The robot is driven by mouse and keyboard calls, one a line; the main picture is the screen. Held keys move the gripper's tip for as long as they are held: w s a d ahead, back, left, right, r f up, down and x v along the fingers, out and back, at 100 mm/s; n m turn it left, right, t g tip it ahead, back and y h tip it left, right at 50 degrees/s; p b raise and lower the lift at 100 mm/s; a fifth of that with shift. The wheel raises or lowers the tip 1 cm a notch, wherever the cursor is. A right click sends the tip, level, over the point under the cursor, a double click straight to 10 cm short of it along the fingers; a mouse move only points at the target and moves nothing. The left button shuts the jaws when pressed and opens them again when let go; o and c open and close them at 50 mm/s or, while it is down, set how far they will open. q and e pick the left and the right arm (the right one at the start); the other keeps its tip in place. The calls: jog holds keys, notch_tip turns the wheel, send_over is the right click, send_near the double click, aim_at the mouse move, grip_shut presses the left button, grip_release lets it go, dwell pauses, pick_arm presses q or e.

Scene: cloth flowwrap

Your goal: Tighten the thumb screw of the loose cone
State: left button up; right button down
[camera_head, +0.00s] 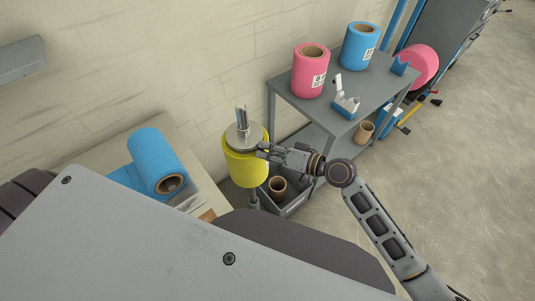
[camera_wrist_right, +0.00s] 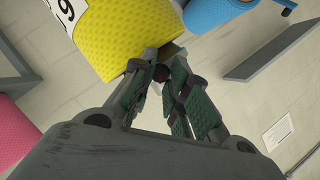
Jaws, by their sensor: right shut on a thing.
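A yellow roll (camera_head: 245,168) stands upright on a spindle. A grey metal cone (camera_head: 241,136) sits on top of it, with the shaft (camera_head: 242,114) rising through. My right gripper (camera_head: 264,152) reaches in from the right to the cone's side at the roll's upper edge. In the right wrist view its fingers (camera_wrist_right: 160,80) are closed around a small dark knob, the thumb screw (camera_wrist_right: 160,73), beside the yellow roll (camera_wrist_right: 120,35). The fingers hide most of the screw, so I cannot tell how far it is turned. My left gripper is not in view.
A blue roll (camera_head: 156,162) lies on a bench at the left. A grey table (camera_head: 345,118) at the back right holds a pink roll (camera_head: 311,72), a blue roll (camera_head: 360,46) and a small blue-and-white device (camera_head: 346,102). A grey bin (camera_head: 297,201) with a cardboard core (camera_head: 277,187) stands below my right gripper.

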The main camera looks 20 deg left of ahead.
jog(key=shift+m+b, duration=0.45)
jog(key=shift+m, duration=0.05)
jog(key=shift+r+y, duration=0.1)
jog(key=shift+y, duration=0.2)
jog(key=c, duration=1.3)
grip_release()
jog(key=shift+c, duration=0.2)
jog(key=shift+d, duration=0.15)
jog(key=v, duration=1.1)
jog(key=shift+d, duration=0.3)
